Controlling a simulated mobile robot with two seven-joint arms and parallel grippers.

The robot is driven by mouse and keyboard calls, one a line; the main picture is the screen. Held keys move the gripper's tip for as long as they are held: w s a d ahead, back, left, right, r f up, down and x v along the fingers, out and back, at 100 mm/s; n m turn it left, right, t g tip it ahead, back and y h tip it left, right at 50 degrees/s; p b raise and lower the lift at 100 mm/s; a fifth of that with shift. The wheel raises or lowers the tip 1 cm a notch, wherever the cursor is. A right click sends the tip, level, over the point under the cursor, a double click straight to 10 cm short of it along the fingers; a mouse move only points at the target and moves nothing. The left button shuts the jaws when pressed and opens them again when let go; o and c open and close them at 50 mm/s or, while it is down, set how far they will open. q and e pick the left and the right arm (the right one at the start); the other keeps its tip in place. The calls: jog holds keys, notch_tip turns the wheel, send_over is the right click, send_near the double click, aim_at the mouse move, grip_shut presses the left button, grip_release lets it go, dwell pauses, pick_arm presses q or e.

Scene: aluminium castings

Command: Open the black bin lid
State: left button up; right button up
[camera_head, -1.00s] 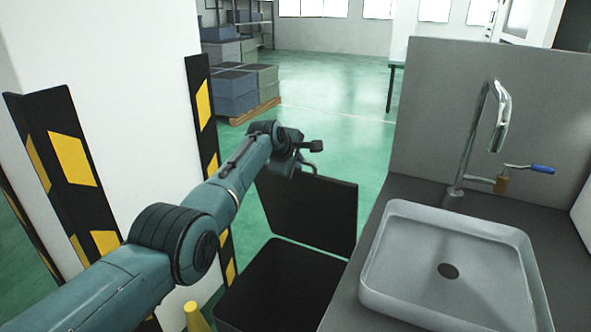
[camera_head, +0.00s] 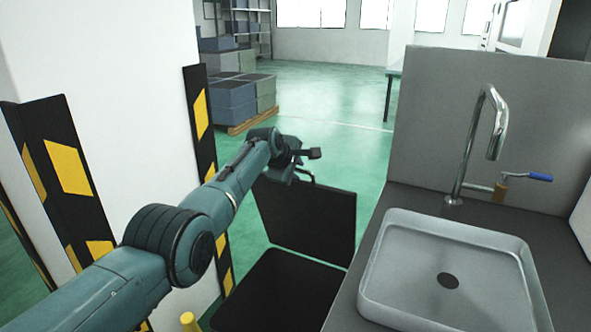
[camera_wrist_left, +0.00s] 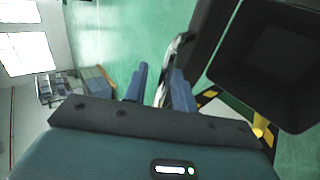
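The black bin (camera_head: 275,295) stands on the floor left of the sink counter, and its inside shows. Its black lid (camera_head: 310,222) is raised up at the back of the bin. My left gripper (camera_head: 305,165) is at the lid's upper edge. In the left wrist view its two blue fingers (camera_wrist_left: 158,88) are apart, with a bent chrome handle (camera_wrist_left: 178,50) between them and a gap beside the left finger. Whether the handle touches the right finger is unclear. The open bin (camera_wrist_left: 275,55) also shows there. My right gripper is out of view.
A grey counter with a sink (camera_head: 450,285) and a tap (camera_head: 475,140) is close on the right. A white pillar with black and yellow guards (camera_head: 70,170) is on the left. A yellow post (camera_head: 189,321) stands by the bin.

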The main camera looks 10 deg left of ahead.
pick_arm(q)
jog(key=shift+f, duration=0.1)
jog(key=shift+s+a+r+p, duration=0.15)
jog(key=shift+s+r+p, duration=0.25)
jog(key=shift+p, duration=0.5)
jog(key=p+v, duration=0.1)
jog(key=v, duration=1.1)
jog(key=shift+p, duration=0.4)
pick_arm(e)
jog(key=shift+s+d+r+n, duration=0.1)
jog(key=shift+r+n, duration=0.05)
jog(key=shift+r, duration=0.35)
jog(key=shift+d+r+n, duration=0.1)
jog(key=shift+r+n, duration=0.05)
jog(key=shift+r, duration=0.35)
